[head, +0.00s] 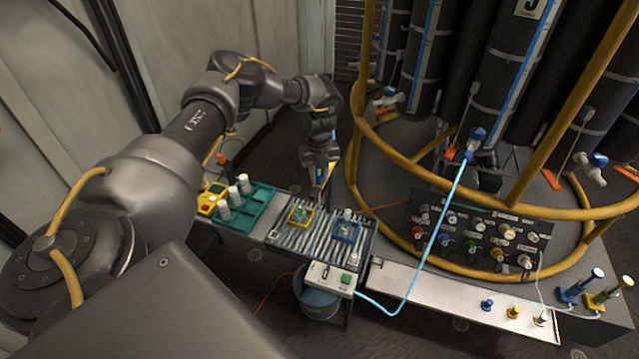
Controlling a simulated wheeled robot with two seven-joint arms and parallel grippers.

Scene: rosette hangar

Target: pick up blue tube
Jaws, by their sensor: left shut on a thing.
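My left gripper (321,178) points down just behind the slatted conveyor. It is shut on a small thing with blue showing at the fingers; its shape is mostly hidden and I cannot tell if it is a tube. A thin light blue tube (436,228) runs from a blue connector (474,138) on the rosette, sags at the front and ends near the white control box (331,278). My right gripper is not in view.
The conveyor (318,240) carries a yellow tray (300,213) and a blue tray (346,231). A green rack (258,205) with white-topped cylinders is left of it. Yellow rails (400,160) ring the dark columns. A connector panel (475,235) and a white shelf (450,303) lie in front.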

